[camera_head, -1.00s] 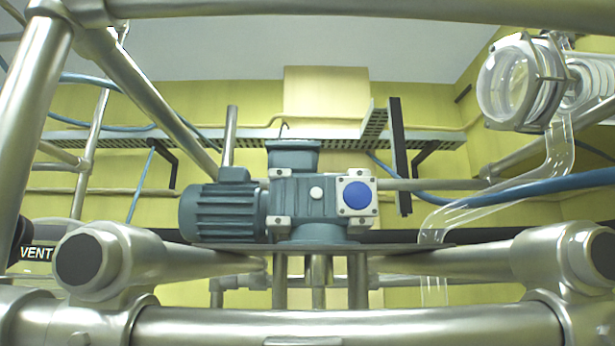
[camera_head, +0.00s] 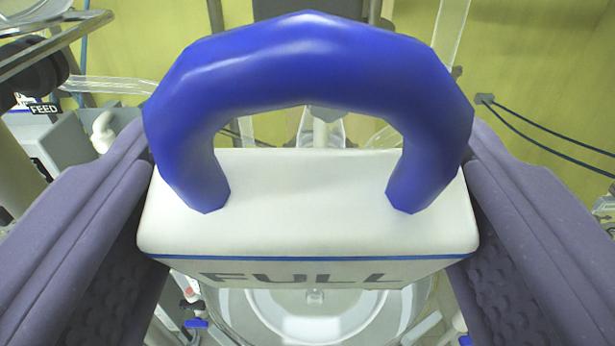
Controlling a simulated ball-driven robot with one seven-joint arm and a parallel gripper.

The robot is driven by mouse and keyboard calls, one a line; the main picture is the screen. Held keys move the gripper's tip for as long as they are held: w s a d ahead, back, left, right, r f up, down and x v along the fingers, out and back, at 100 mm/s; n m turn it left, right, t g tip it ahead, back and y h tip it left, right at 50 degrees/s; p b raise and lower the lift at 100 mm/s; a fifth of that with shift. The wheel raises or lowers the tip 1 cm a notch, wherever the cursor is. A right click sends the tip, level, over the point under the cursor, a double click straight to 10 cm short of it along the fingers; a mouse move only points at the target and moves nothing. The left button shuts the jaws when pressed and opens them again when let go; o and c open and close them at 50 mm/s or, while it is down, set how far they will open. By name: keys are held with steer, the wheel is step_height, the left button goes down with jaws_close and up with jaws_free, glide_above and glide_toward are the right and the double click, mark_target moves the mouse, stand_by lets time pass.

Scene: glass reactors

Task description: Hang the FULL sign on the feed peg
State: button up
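The FULL sign (camera_head: 305,225) is a white block with a thick blue arched handle (camera_head: 310,70) on top. Its front face, with a blue line and the dark word FULL, is seen steeply from above. My gripper (camera_head: 308,235) has one purple finger against each side of the sign and holds it close to the camera. A small black FEED label (camera_head: 44,108) shows at the far left, below dark round fittings. I cannot make out a feed peg clearly there.
A round glass vessel (camera_head: 240,312) lies below and behind the sign. A grey box (camera_head: 70,145) and a clear tube (camera_head: 110,84) are at the left. Dark cables (camera_head: 550,133) run along the yellow wall at the right.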

steer(key=w+p, duration=0.1)
steer(key=w, duration=0.5)
steer(key=shift+w+p, duration=0.2)
steer(key=shift+p, duration=0.15)
steer(key=shift+w+f, duration=0.1)
steer(key=shift+w, duration=0.05)
stand_by(0.4)
steer(key=shift+f+b, duration=0.6)
steer(key=shift+b, duration=0.25)
stand_by(0.3)
stand_by(0.5)
steer(key=o, duration=1.1)
steer(key=shift+c, duration=0.2)
steer(key=shift+c, duration=1)
